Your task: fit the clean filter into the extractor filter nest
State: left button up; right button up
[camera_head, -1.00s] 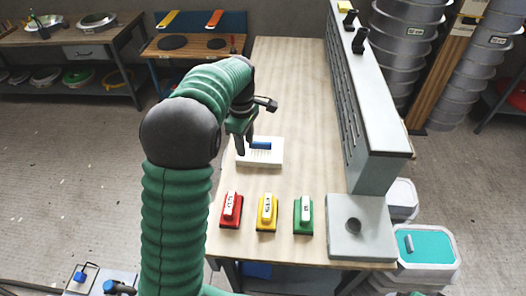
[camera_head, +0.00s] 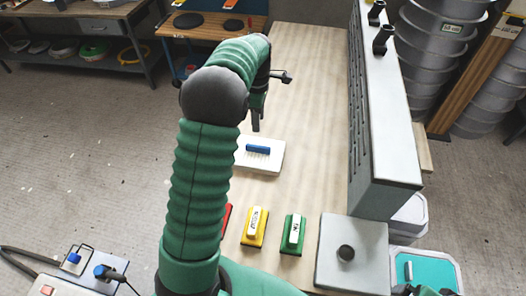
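A white flat filter block with a blue handle (camera_head: 258,149) lies on the wooden bench and looks like the clean filter. My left gripper (camera_head: 256,122) points down just behind and above it, apart from the handle. Its dark fingers overlap in this view, so I cannot tell how far they are open. The grey extractor (camera_head: 388,120), a long box with a slotted side, stands along the right of the bench. I cannot make out its filter nest. A dark shape (camera_head: 425,290) at the bottom right edge may be my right gripper, mostly cut off.
A yellow block (camera_head: 254,228) and a green block (camera_head: 293,234) stand at the front. A red block (camera_head: 227,218) is mostly behind my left arm. A grey plate with a round hole (camera_head: 352,253) is at front right. The bench's far middle (camera_head: 308,60) is clear.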

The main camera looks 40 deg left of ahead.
pick_arm(q)
send_over(258, 146)
jog(key=f, duration=0.5)
jog(key=shift+s+a, duration=0.3)
jog(key=f, duration=0.1)
jog(key=w+f, duration=0.1)
jog(key=f, duration=0.1)
jog(key=shift+a, duration=0.15)
jog(key=f, duration=0.1)
jog(key=d+f+p, duration=0.1)
jog(key=f, duration=0.2)
jog(key=shift+s+d+p, duration=0.15)
jog(key=shift+s+p, duration=0.1)
jog(key=shift+p, duration=0.05)
jog(key=shift+f, duration=0.3)
jog(key=shift+w+a+f, duration=0.1)
jog(key=shift+a+f, duration=0.05)
jog(key=shift+a, duration=0.1)
jog(key=shift+a+f, duration=0.1)
jog(key=shift+a, duration=0.05)
jog(key=shift+c, duration=1.3)
jog(key=c, duration=0.5)
grip_shut()
jog(key=shift+d, duration=0.2)
pick_arm(e)
jog(key=shift+s+a+r, duration=0.1)
jog(key=shift+a+r, duration=0.2)
jog(key=shift+r, duration=0.6)
